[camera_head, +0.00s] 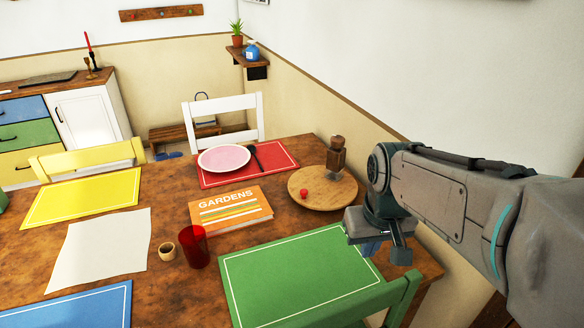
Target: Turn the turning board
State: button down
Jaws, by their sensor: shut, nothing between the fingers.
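The turning board (321,201) is a round wooden board lying on the brown table near its right edge. A wooden grinder-like object (336,155) stands on its back part. A small red item (304,192) sits on its left part. My gripper (385,250) points down at the right, in front of the board in the picture and over the edge of the green placemat. It is shut and empty. My arm comes in from the right, and the gripper hides a little of the area beside the board. I cannot tell whether the gripper touches anything.
An orange book (231,210) lies left of the board. A red placemat (280,172) with a pink plate (224,158) is behind it. A green placemat (290,270) and chair (385,300) are in front. A red cup (194,247) stands left. The wall is close on the right.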

jog(key=w+a+r+n, duration=0.2)
jog(key=w+a, duration=0.2)
jog(key=w, duration=0.8)
jog(key=n+y+b, duration=0.2)
jog(key=n+y, duration=0.1)
jog(key=n, duration=0.3)
send_over(297, 193)
notch_tip(297, 193, down, 7)
jog(key=b+x, duration=0.1)
jog(key=x, duration=0.7)
jog(key=shift+s+d+f, duration=0.1)
jog(key=shift+f, duration=0.25)
jog(key=shift+s+d+f, duration=0.25)
jog(key=shift+s+d, duration=0.45)
jog(key=shift+d, duration=0.1)
jog(key=shift+s+d+b, duration=0.35)
jog(key=shift+s+d, duration=0.2)
jog(key=shift+d, duration=0.05)
jog(key=shift+d, duration=0.1)
